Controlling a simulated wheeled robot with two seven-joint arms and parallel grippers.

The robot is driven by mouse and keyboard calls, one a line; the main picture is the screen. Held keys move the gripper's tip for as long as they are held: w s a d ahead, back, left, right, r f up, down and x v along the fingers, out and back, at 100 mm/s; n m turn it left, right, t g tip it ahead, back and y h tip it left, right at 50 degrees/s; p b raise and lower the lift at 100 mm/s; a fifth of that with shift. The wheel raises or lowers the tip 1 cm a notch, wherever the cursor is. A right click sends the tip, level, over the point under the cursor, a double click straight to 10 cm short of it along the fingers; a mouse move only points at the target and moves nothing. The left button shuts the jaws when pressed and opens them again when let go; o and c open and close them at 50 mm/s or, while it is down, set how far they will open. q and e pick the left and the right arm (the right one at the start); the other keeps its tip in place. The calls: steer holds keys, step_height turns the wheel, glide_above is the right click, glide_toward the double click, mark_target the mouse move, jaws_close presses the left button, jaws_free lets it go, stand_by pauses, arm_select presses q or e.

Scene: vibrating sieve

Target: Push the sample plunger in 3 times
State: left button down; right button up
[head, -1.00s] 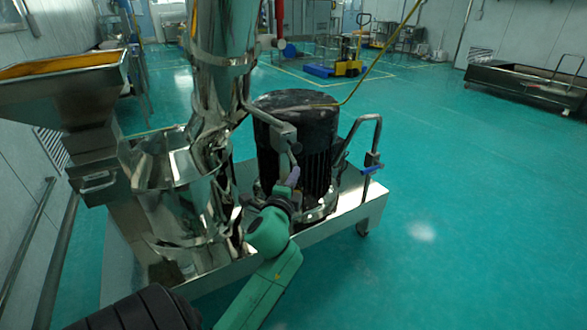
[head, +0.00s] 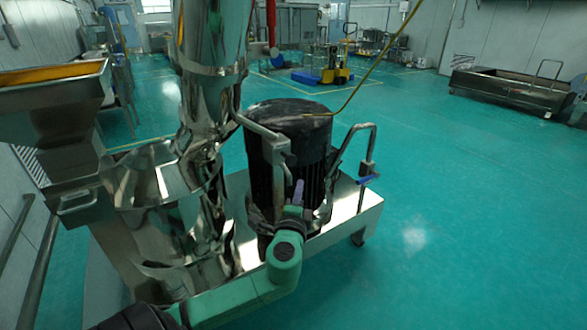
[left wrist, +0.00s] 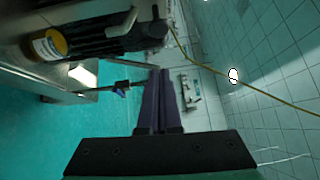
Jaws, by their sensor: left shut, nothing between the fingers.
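A metal arm (head: 262,130) reaches out from the steel column in front of the dark motor, ending in a grey block (head: 276,146). I take this fitting to be the sample plunger; its exact plunger part is too small to tell. My left gripper (head: 298,190), with purple fingers, points up just below and right of the block, apart from it. The left wrist view shows its two fingers (left wrist: 158,100) together, with nothing between them. A metal fitting (left wrist: 125,22) shows above them in that view. My right gripper is not in view.
The dark motor (head: 290,118) stands behind my gripper on a steel wheeled base (head: 345,206). A pipe handle with a blue lever (head: 368,178) rises to its right. The steel column (head: 205,110) and hopper (head: 55,95) stand left. The green floor (head: 460,220) at right is clear.

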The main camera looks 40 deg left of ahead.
mark_target(289, 163)
arm_select(q)
steer(key=w+a, duration=0.6)
steer(key=a, duration=0.1)
steer(key=shift+r, duration=0.25)
steer(key=shift+w+a, duration=0.1)
steer(key=shift+a, duration=0.1)
steer(key=shift+w+a+f+b, duration=0.15)
steer(key=shift+a+b, duration=0.15)
steer(key=shift+a, duration=0.2)
steer(key=shift+w+a+r+b, duration=0.15)
steer(key=shift+a+b, duration=0.1)
steer(key=shift+a, duration=0.45)
steer(key=shift+r, duration=0.15)
